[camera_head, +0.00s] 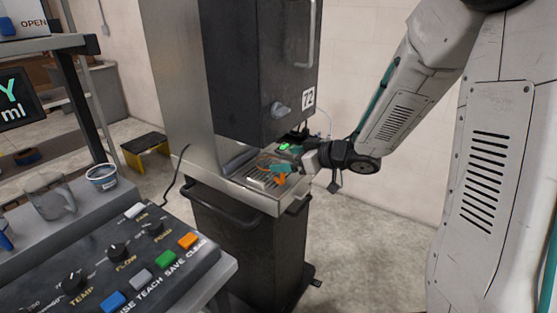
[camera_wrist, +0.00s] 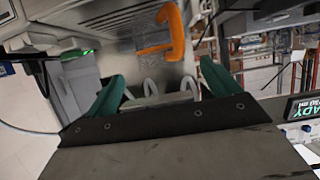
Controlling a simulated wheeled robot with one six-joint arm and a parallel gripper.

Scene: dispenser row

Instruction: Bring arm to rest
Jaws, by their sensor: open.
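My gripper (camera_head: 284,163) is at the dispenser numbered 72 (camera_head: 262,70), over its drip tray (camera_head: 262,182) and below the dark upper housing. In the wrist view its two teal fingers (camera_wrist: 163,75) stand apart, with nothing held between them. An orange hooked part (camera_wrist: 178,28) lies just beyond the fingers; orange also shows beside the fingers in the head view (camera_head: 280,179). I cannot tell whether they touch it. My arm reaches in from the right, bent and stretched toward the dispenser.
A control panel (camera_head: 110,265) with knobs and coloured buttons is at the lower left. A clear jug (camera_head: 50,196) and a small tub (camera_head: 102,177) stand behind it. A yellow-and-black step stool (camera_head: 144,150) is on the floor. Floor right of the dispenser is clear.

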